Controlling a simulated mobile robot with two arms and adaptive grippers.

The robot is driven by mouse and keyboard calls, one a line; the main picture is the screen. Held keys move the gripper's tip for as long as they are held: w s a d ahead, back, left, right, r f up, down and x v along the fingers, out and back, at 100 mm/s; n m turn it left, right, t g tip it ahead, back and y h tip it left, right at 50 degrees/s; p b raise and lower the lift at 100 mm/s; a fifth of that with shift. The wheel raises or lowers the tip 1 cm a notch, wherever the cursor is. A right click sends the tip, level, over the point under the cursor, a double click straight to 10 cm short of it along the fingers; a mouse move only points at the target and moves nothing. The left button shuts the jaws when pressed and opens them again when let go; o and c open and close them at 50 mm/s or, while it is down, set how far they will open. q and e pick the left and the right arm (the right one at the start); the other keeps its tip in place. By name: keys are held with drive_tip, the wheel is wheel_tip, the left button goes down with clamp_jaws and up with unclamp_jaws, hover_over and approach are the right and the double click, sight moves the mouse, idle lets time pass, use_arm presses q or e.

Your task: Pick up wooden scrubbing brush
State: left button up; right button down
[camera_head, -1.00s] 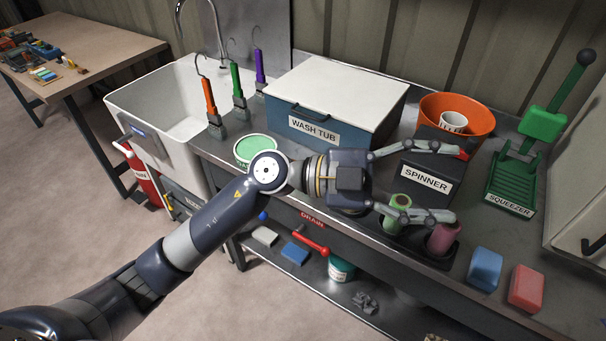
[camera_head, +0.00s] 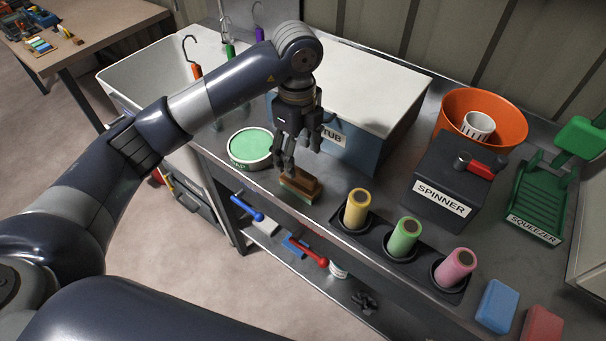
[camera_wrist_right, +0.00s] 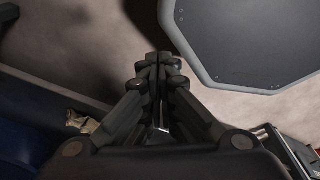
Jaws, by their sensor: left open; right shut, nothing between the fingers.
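The wooden scrubbing brush (camera_head: 300,184) lies on the metal bench in front of the wash tub, brown on top with a green and pale underside. My left gripper (camera_head: 298,160) points down just above the brush. Its fingers are open, and one fingertip overlaps the brush's left end in the picture; I cannot tell whether it touches. My right gripper (camera_wrist_right: 158,70) shows only in the right wrist view, shut and empty above the floor.
A yellow roll (camera_head: 357,208), a green roll (camera_head: 404,237) and a pink roll (camera_head: 455,266) stand to the right. The wash tub (camera_head: 362,148) is close behind. The bench's front edge is near.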

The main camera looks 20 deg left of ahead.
sight(301, 172)
use_arm(q)
wheel_tip(301, 172, down, 3)
drive_tip(key=shift+s+r+p, duration=0.1)
drive_tip(key=shift+s+p, duration=0.05)
drive_tip(key=shift+p, duration=0.15)
drive_tip(key=shift+d+f, duration=0.1)
drive_tip(key=shift+f, duration=0.25)
drive_tip(key=f, duration=0.1)
drive_tip(key=f+p, duration=0.2)
drive_tip(key=shift+d+f, duration=0.25)
drive_tip(key=shift+f, duration=0.55)
drive_tip(key=c, duration=1.3)
drive_tip(key=shift+o, duration=0.2)
use_arm(e)
drive_tip(key=s+r, duration=0.3)
